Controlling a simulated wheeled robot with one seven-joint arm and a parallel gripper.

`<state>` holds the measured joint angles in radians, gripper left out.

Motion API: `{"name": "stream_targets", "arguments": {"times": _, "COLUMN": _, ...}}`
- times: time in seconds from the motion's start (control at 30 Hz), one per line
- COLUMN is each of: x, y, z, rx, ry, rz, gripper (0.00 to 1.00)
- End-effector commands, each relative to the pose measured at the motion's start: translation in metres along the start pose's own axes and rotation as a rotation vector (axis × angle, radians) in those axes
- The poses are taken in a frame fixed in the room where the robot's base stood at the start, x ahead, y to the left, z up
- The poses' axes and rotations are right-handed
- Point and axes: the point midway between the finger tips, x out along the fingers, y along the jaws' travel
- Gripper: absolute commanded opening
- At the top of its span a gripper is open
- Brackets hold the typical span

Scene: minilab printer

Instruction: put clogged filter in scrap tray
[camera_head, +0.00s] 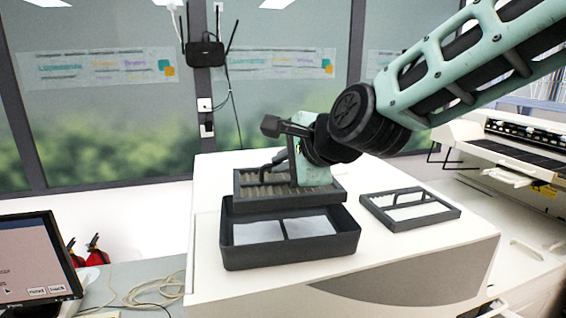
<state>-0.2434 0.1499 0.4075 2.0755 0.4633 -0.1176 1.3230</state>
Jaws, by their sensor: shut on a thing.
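The clogged filter (325,198) is a dark rectangular frame with a brownish ribbed inside. My gripper (283,168) is shut on the filter from above, and its body hides part of the filter and the exact grip. The filter appears level, above the back part of a deep dark tray (290,254), which I take for the scrap tray. This tray has a pale floor split by a dark bar. The filter overlaps the tray's back rim in the picture; whether they touch I cannot tell.
A flat dark frame (436,216) with white panels lies to the right on the white machine top (400,255). A monitor (35,262) stands at the lower left, with loose cables (155,290) beside it. A printer-like machine (520,150) stands at the right.

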Motion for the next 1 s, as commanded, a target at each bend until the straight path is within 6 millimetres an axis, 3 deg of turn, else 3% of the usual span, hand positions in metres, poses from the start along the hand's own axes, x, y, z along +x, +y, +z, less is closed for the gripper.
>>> {"name": "stream_targets", "arguments": {"times": 1.0, "x": 0.043, "y": 0.07, "z": -0.018, "rx": -0.001, "ry": 0.0, "rz": -0.001, "gripper": 0.0}}
